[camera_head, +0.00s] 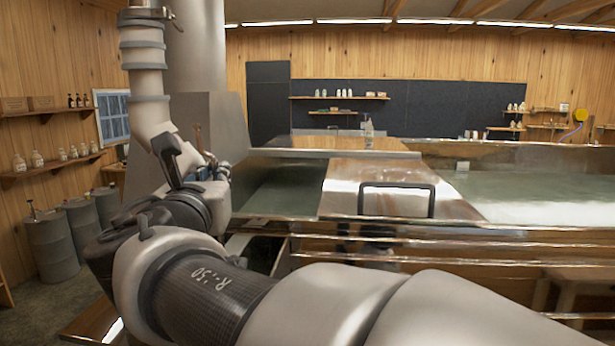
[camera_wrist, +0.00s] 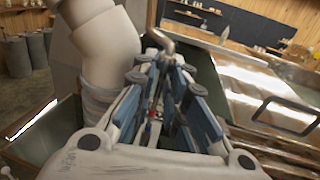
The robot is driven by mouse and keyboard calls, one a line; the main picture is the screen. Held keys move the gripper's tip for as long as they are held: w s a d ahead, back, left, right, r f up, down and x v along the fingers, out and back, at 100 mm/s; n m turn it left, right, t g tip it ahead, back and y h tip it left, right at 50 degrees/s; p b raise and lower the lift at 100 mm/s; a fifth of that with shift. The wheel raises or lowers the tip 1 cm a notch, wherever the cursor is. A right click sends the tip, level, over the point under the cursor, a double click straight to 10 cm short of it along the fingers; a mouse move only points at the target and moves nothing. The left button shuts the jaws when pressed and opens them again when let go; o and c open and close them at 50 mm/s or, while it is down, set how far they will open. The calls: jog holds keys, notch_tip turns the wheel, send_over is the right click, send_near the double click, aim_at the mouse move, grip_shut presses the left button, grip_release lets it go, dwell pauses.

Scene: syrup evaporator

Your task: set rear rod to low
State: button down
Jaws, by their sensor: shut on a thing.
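My gripper (camera_head: 210,172) is at the left end of the metal evaporator pan (camera_head: 270,197), partly hidden behind my arm in the head view. In the wrist view, my gripper (camera_wrist: 162,66) has its blue-padded fingers closed around a bent metal rod (camera_wrist: 160,39). The rod's curved end sticks out past the fingertips; the rest is hidden between the fingers. Its setting cannot be read, and no low mark shows. A thin brownish upright piece (camera_head: 199,136) shows just above the gripper in the head view and may be the same rod.
A shiny cover with a dark handle (camera_head: 397,187) lies right of the gripper. A clear bottle (camera_head: 367,131) stands behind it. Grey drums (camera_head: 53,245) stand at the left wall under shelves. The open pan (camera_head: 540,195) extends right.

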jog(key=shift+w, duration=0.15)
notch_tip(320, 180, down, 3)
jog(key=b, duration=0.3)
jog(key=shift+f, duration=0.15)
jog(key=shift+a, duration=0.1)
jog(key=c, duration=2.1)
grip_release()
jog(key=shift+f, duration=0.1)
jog(key=shift+c, duration=0.2)
jog(key=o, duration=0.3)
jog(key=shift+s+r, duration=0.25)
jog(key=shift+s, duration=0.1)
jog(key=shift+w, duration=0.15)
